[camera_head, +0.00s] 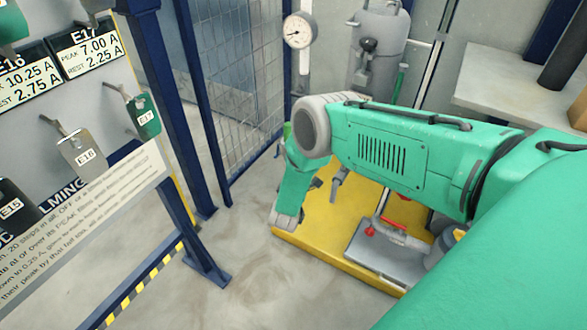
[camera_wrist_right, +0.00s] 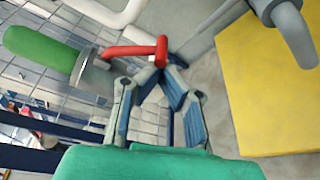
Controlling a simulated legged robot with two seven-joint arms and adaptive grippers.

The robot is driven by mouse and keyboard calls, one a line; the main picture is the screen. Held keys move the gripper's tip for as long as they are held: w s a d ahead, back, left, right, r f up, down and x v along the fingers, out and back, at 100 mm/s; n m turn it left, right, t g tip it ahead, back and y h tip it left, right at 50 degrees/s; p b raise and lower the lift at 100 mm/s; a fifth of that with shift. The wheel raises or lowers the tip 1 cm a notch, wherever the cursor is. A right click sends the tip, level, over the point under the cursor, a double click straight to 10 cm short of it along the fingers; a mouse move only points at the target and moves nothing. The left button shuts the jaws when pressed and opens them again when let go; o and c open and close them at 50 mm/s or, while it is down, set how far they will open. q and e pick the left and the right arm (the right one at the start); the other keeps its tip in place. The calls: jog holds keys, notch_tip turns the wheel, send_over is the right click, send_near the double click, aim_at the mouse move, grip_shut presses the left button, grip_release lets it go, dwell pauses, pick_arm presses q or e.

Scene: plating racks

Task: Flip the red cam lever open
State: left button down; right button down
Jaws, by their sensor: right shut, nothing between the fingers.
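The red cam lever (camera_wrist_right: 135,52) shows in the right wrist view as a bent red bar. It lies just beyond my fingertips, beside a grey collar with a green cylindrical handle (camera_wrist_right: 42,48). My right gripper (camera_wrist_right: 152,72) is shut and empty, its tips meeting close to the lever's right end. I cannot tell whether they touch it. In the head view my green right arm reaches in from the right and hides the fingers and the lever. My left gripper is in neither view.
A yellow base (camera_head: 340,243) carries a grey plate (camera_head: 385,252) with a small red-handled part (camera_head: 371,230). A pressure gauge (camera_head: 298,31) and a grey tank (camera_head: 380,45) stand behind. A blue-posted mesh fence (camera_head: 235,85) and a tag board (camera_head: 90,180) are at left.

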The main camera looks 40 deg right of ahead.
jog(key=shift+s+d+r+n+g, duration=0.1)
jog(key=shift+s+d+n+g, duration=0.2)
jog(key=shift+d+n, duration=0.35)
jog(key=shift+s+a+r+n, duration=0.15)
jog(key=shift+a+r+n, duration=0.1)
jog(key=shift+n, duration=0.1)
jog(key=s+a+r+n+g, duration=0.1)
jog(key=s+a+r, duration=0.5)
jog(key=s+a, duration=0.2)
jog(key=shift+a+p, duration=0.3)
jog(key=shift+a, duration=0.5)
